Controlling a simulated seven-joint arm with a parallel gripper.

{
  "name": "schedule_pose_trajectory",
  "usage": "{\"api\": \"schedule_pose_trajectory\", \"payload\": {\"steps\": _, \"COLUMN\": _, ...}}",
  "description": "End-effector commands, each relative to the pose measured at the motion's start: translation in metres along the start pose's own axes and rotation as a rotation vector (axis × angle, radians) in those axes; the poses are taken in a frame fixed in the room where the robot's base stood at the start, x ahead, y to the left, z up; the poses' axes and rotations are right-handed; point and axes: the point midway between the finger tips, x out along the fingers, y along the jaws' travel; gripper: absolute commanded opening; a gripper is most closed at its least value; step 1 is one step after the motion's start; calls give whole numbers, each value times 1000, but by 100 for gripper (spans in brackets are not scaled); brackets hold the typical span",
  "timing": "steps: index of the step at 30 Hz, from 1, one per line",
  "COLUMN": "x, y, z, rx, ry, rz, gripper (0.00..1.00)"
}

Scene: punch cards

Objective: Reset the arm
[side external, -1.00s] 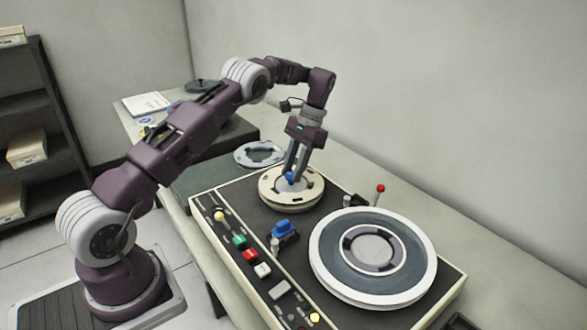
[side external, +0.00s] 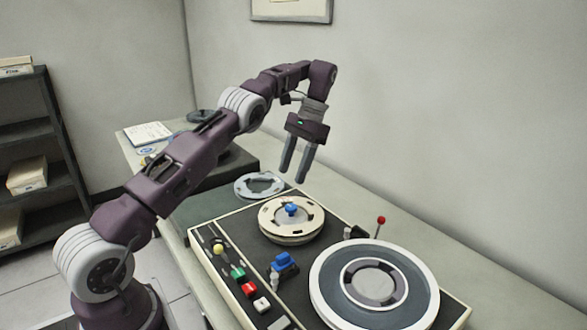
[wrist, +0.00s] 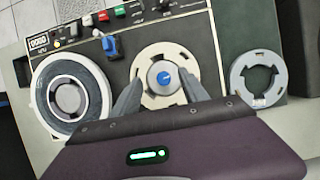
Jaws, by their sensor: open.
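My gripper (side external: 294,168) is open and empty, raised above the tape machine (side external: 320,234). Its two grey fingers point down, with a gap between them. Below it, a cream reel (side external: 290,233) with a blue-knobbed hub (side external: 291,210) sits on the machine's far end. In the wrist view the cream reel (wrist: 148,92) and its blue knob (wrist: 165,78) show between and beyond the fingers (wrist: 163,100). The fingers are apart from both.
A large white-rimmed reel (side external: 425,272) is on the machine's near end. A blue switch (side external: 284,262), coloured buttons (side external: 238,273) and a red-tipped lever (side external: 381,220) stick up. A loose grey reel (side external: 259,185) lies behind the machine. The air around the gripper is clear.

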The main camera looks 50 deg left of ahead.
Motion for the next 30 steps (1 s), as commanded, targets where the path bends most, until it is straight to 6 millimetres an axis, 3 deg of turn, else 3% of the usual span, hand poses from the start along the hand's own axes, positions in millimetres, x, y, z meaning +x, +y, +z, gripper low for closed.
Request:
{"api": "schedule_pose_trajectory", "payload": {"steps": 9, "x": -4, "y": 1, "z": 2, "rx": -1, "ry": 5, "rz": 0, "gripper": 52}}
{"api": "schedule_pose_trajectory", "payload": {"steps": 11, "x": -17, "y": 5, "z": 8, "rx": -9, "ry": 32, "rz": -1, "gripper": 52}}
{"api": "schedule_pose_trajectory", "payload": {"steps": 13, "x": -44, "y": 16, "z": 24, "rx": -23, "ry": 95, "rz": -2, "gripper": 52}}
{"api": "schedule_pose_trajectory", "payload": {"steps": 15, "x": -74, "y": 35, "z": 51, "rx": -39, "ry": 183, "rz": -2, "gripper": 52}}
{"api": "schedule_pose_trajectory", "payload": {"steps": 18, "x": -103, "y": 68, "z": 100, "rx": -50, "ry": 318, "rz": 1, "gripper": 52}}
{"api": "schedule_pose_trajectory", "payload": {"steps": 21, "x": -110, "y": 104, "z": 154, "rx": -47, "ry": 445, "rz": 5, "gripper": 52}}
{"api": "schedule_pose_trajectory", "payload": {"steps": 25, "x": -87, "y": 146, "z": 227, "rx": -30, "ry": 610, "rz": 5, "gripper": 52}}
{"api": "schedule_pose_trajectory", "payload": {"steps": 27, "x": -61, "y": 163, "z": 260, "rx": -17, "ry": 690, "rz": 4, "gripper": 52}}
{"api": "schedule_pose_trajectory", "payload": {"steps": 30, "x": -22, "y": 179, "z": 293, "rx": -3, "ry": 787, "rz": 2, "gripper": 52}}
